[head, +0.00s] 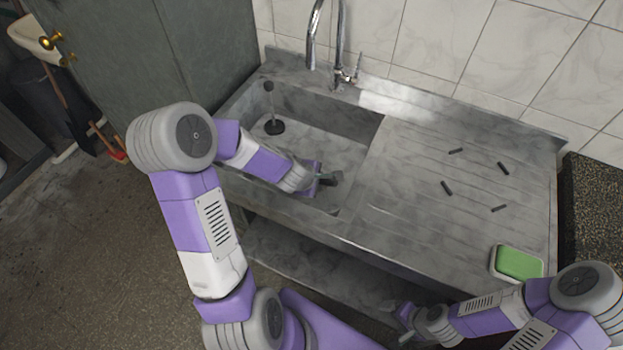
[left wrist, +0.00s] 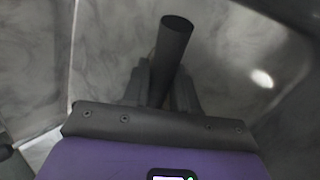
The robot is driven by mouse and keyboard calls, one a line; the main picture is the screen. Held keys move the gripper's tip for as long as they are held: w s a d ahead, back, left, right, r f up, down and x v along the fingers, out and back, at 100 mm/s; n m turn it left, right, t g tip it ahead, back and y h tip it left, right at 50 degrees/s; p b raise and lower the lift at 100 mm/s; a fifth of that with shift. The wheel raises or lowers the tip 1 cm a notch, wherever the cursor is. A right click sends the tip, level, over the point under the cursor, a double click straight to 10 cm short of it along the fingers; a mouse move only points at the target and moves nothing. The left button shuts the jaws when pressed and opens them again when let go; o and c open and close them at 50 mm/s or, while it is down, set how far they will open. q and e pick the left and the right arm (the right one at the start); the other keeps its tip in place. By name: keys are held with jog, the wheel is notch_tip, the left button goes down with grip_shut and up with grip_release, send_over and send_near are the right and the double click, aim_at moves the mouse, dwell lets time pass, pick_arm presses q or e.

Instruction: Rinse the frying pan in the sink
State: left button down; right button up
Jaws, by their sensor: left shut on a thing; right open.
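The sink (head: 345,118) is a grey stone-like basin, with my left arm reaching into it. My left gripper (head: 328,179) is low inside the basin near its front right. In the left wrist view, this gripper (left wrist: 160,85) is shut on a dark round bar (left wrist: 173,40) that sticks up between its fingers. I cannot tell whether the bar is the frying pan's handle; no pan body shows in either view. The chrome tap (head: 341,45) stands behind the basin. My right gripper (head: 405,320) is open at the bottom, in front of the counter, apart from the sink.
A dark plug-like piece (head: 274,127) sits on the basin floor at the left. The ribbed drainboard (head: 410,210) on the right carries several small dark bars and a green sponge (head: 519,262) in a pale dish. A grey-green cabinet (head: 150,60) stands at the left.

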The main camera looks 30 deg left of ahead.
pick_arm(q)
jog(key=shift+r, duration=0.1)
dwell(0.5)
notch_tip(320, 180, up, 22)
jog(key=p, duration=2.1)
jog(key=shift+r, duration=0.15)
dwell(1.9)
notch_tip(320, 180, up, 4)
jog(key=p, duration=0.4)
dwell(0.4)
